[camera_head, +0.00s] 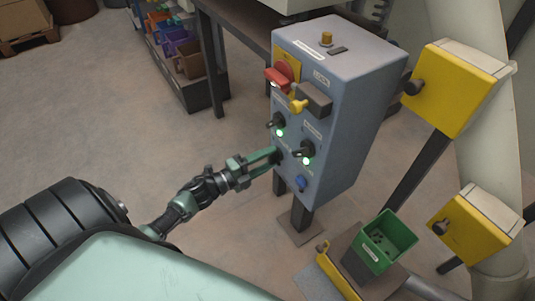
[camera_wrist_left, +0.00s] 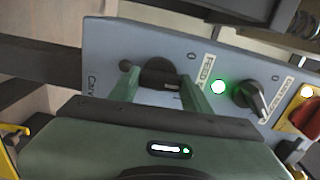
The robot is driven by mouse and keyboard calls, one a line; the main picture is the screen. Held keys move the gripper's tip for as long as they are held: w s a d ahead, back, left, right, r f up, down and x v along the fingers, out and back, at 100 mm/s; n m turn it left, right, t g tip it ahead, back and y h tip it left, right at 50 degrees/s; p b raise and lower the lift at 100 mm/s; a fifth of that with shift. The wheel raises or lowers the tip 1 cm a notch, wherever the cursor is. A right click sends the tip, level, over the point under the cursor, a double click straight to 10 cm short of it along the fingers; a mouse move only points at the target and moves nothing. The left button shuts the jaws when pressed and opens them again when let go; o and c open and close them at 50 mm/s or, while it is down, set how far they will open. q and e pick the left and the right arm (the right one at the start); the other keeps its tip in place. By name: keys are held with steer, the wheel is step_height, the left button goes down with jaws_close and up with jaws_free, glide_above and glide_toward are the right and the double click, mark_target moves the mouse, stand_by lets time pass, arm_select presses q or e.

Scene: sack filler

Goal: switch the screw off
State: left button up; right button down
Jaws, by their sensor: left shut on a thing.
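A grey-blue control box (camera_head: 330,106) on a post carries several black rotary knobs. My left gripper (camera_head: 277,157) is at the lower left knob on its front. In the left wrist view the fingers (camera_wrist_left: 156,85) stand on either side of this round black knob (camera_wrist_left: 158,70), shut on it. A label reading "FEED S..." (camera_wrist_left: 207,68) sits beside it, partly cut off by the finger. The knob's exact turn and any lamp of its own are hidden. My right gripper is not in view.
A neighbouring knob (camera_wrist_left: 252,97) has a lit green lamp (camera_wrist_left: 218,87). Another knob (camera_head: 303,150) also has a lit green lamp (camera_head: 306,161). A red switch (camera_head: 280,76) is higher up. A green bin (camera_head: 392,231) and yellow boxes (camera_head: 452,88) stand to the right.

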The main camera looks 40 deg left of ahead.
arm_select(q)
steer(key=shift+r+n+p, duration=0.15)
steer(key=shift+n+p, duration=0.35)
steer(key=shift+n, duration=0.4)
steer(key=shift+n+p, duration=0.3)
steer(key=shift+n, duration=0.2)
steer(key=shift+n+p, duration=0.55)
steer(key=shift+n, duration=0.65)
steer(key=shift+f+n+p, duration=0.2)
steer(key=shift+n+p, duration=0.25)
steer(key=shift+n, duration=0.75)
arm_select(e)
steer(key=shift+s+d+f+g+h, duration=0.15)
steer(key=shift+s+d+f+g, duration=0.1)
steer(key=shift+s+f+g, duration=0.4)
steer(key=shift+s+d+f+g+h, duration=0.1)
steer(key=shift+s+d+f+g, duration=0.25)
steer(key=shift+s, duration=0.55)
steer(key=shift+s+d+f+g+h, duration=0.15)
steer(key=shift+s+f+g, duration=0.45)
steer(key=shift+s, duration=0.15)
arm_select(q)
steer(key=o, duration=1.4)
steer(key=shift+c, duration=0.2)
